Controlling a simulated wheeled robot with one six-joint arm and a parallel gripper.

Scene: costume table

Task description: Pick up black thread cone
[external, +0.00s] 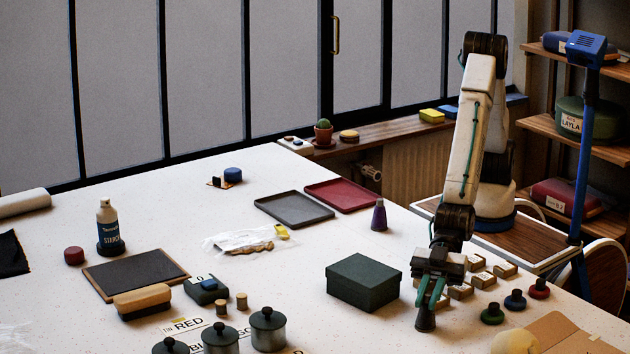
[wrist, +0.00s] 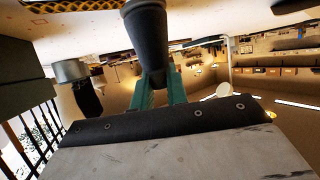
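The black thread cone (external: 426,320) is at the front right of the white table, below my wrist. My gripper (external: 430,300) points down over it, with its green fingers on either side of the cone's narrow upper end. In the wrist view the cone (wrist: 149,42) stands out from between the green fingers (wrist: 158,88), which appear to press on it from both sides. The fingers hide part of the narrow end. I cannot tell whether its wide base touches the table.
A dark green box (external: 363,282) stands close to the left of my gripper. Several small labelled blocks (external: 461,291) lie just behind and to the right. Green (external: 493,314), blue (external: 515,300) and red (external: 539,289) knobbed items stand to the right. A purple cone (external: 379,215) stands farther back.

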